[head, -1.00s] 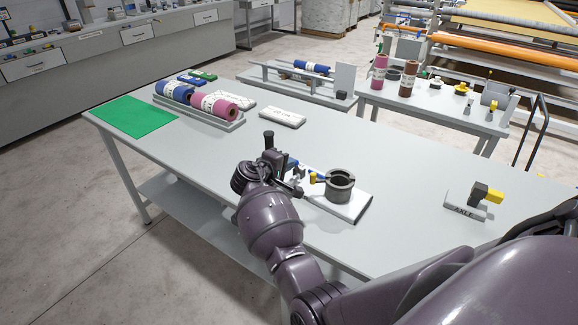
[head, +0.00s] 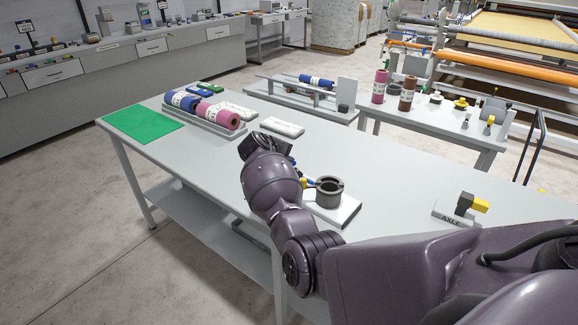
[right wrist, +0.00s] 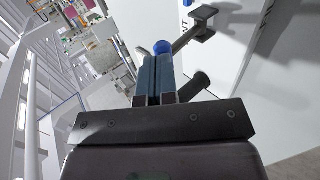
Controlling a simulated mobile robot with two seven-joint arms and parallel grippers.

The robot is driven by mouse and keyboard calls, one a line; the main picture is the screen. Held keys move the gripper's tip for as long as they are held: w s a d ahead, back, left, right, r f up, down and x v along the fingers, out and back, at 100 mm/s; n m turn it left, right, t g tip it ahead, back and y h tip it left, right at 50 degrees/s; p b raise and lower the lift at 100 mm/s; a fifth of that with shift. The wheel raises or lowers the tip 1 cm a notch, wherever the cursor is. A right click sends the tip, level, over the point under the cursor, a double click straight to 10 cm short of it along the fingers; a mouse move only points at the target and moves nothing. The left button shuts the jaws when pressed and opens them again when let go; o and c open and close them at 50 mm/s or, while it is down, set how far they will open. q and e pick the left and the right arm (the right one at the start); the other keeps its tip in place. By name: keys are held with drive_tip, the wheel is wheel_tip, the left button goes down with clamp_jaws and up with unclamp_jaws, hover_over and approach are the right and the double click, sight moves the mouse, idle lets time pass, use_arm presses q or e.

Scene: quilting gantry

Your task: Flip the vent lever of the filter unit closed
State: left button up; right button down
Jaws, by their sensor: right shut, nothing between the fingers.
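The unit that I take for the filter unit has a white base plate (head: 345,212) on the bench, with a dark open cup (head: 329,192) and small blue and yellow parts beside it. In the right wrist view, a dark bar with a block at its end (right wrist: 203,22) and a blue knob (right wrist: 163,47) lie just beyond my right gripper (right wrist: 158,62). A dark cylinder (right wrist: 193,87) is beside the fingers. I cannot tell which part is the vent lever. My right fingers are shut and empty. In the head view my wrist hides them. My left gripper is not in view.
A grey bench (head: 390,190) carries a tray of blue and pink rolls (head: 222,118), a green mat (head: 141,123), white packs (head: 282,127) and an AXLE stand (head: 455,214) at right. A second table (head: 450,127) holds more rolls. The bench between cup and AXLE stand is clear.

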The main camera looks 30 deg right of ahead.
drive_tip(key=shift+w+d+r+p, duration=0.15)
drive_tip(key=shift+d, duration=0.25)
drive_tip(key=shift+w+d+r+p, duration=0.1)
drive_tip(key=shift+d+r+p, duration=0.05)
drive_tip(key=shift+d, duration=0.25)
drive_tip(key=shift+w+d+f, duration=0.1)
drive_tip(key=shift+w+d, duration=0.15)
drive_tip(key=shift+d, duration=0.3)
drive_tip(key=shift+w+d+f, duration=0.1)
drive_tip(key=shift+w+d, duration=0.1)
drive_tip(key=shift+d, duration=0.3)
drive_tip(key=shift+r, duration=0.25)
drive_tip(key=shift+r+p, duration=0.65)
drive_tip(key=shift+p, duration=0.2)
